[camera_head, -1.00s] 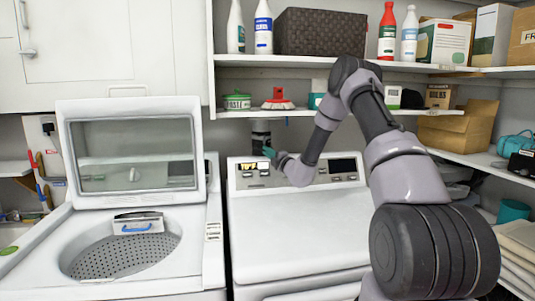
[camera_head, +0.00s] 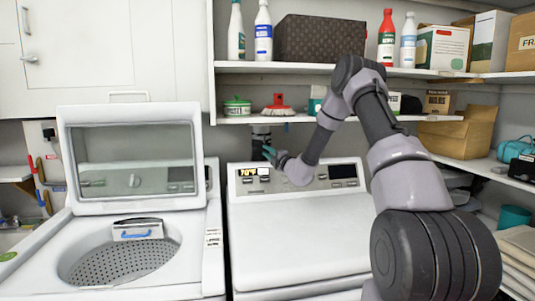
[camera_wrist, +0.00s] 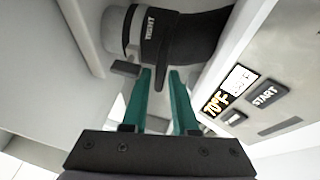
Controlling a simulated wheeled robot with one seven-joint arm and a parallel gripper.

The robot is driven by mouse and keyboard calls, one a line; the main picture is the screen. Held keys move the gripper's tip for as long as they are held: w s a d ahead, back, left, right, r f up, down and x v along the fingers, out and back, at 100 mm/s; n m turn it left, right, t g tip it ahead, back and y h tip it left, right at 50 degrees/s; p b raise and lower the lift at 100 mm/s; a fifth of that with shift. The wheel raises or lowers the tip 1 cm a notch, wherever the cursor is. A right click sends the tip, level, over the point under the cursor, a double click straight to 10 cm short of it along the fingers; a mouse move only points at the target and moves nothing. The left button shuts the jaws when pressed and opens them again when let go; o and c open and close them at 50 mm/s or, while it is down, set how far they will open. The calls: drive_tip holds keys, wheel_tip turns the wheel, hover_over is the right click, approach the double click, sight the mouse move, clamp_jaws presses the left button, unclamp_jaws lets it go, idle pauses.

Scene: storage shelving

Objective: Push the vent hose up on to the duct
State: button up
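The black vent hose (camera_wrist: 200,38) bends across the top of the wrist view. Its left end meets a pale grey round collar (camera_wrist: 117,27), seemingly the duct. A dark band with white lettering, seemingly "TIGHT", crosses the joint, and its tapered tab (camera_wrist: 160,62) hangs down. In the head view, the hose (camera_head: 261,134) stands behind the dryer under the shelf. My gripper's teal fingers (camera_wrist: 163,80) are parted, just below the hose, with the tab appearing between their tips. I see no clear grip on it. My gripper (camera_head: 268,152) looks small in the head view.
The dryer panel (camera_wrist: 265,95) is close on the right of the wrist view. A wall or shelf edge (camera_wrist: 82,35) is on the left. The lower shelf (camera_head: 300,117) runs just above my gripper. An open-lidded washer (camera_head: 130,210) stands at left.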

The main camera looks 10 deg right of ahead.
drive_tip(key=v, duration=1.1)
drive_tip(key=shift+a, duration=0.1)
drive_tip(key=s+a+r+n+g+y, duration=0.7)
drive_tip(key=s+a+r+n, duration=0.3)
drive_tip(key=n, duration=0.4)
drive_tip(key=s+a+r+n+g, duration=0.2)
drive_tip(key=s+a+n+g, duration=0.1)
drive_tip(key=s+n, duration=0.25)
drive_tip(key=s+a+r+n+g, duration=0.2)
drive_tip(key=s+r+n+g, duration=0.1)
drive_tip(key=s+n, duration=0.25)
drive_tip(key=s+d+r+n+t+h, duration=0.1)
drive_tip(key=s+d+n+h, duration=0.5)
drive_tip(key=s+n, duration=0.3)
drive_tip(key=s+d+r+n+t+h, duration=0.1)
drive_tip(key=s+d+r+n+h, duration=0.1)
drive_tip(key=s+d+n+h, duration=0.4)
drive_tip(key=s+d+n, duration=0.2)
drive_tip(key=s+n, duration=0.2)
drive_tip(key=s, duration=0.2)
drive_tip(key=shift+d+n+h, duration=0.3)
drive_tip(key=shift+d+h, duration=0.1)
